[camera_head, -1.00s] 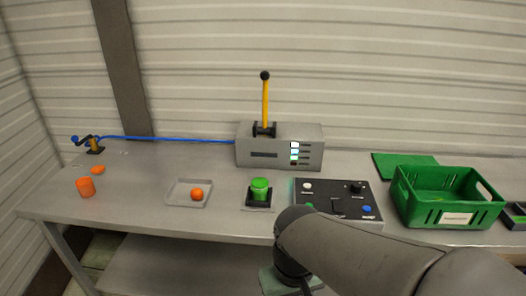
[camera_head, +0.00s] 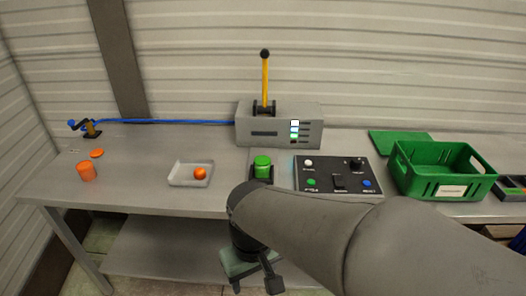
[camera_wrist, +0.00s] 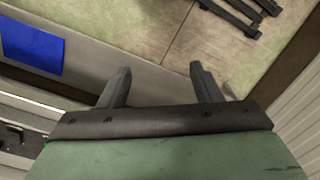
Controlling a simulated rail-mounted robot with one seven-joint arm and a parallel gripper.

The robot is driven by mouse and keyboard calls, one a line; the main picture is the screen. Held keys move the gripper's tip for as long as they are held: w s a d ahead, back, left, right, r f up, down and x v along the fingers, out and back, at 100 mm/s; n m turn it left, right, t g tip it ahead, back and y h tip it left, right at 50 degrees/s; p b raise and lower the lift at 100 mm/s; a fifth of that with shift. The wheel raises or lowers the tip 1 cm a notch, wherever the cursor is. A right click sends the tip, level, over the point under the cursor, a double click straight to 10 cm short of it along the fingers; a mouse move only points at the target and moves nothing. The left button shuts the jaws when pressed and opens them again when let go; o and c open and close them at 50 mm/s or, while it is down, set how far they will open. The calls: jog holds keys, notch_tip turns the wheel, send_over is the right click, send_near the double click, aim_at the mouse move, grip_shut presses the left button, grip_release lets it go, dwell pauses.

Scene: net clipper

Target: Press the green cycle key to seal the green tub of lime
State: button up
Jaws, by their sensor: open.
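The green cycle key (camera_head: 312,182) is at the front left of the dark control panel (camera_head: 338,188). The green tub (camera_head: 262,170) stands upright on a small black base left of the panel, with a green top on it. My arm's elbow partly covers the front of that base. My gripper (camera_head: 268,280) hangs low in front of the table's front edge, below and left of the key and apart from it. In the wrist view, its two fingers (camera_wrist: 160,68) are spread with nothing between them.
A grey machine (camera_head: 278,128) with an upright yellow lever stands behind the tub. A tray (camera_head: 181,181) with an orange ball and an orange tub (camera_head: 86,171) are left. A green crate (camera_head: 480,185) stands right. White, black and blue controls share the panel.

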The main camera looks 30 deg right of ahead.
grip_shut()
dwell(1.9)
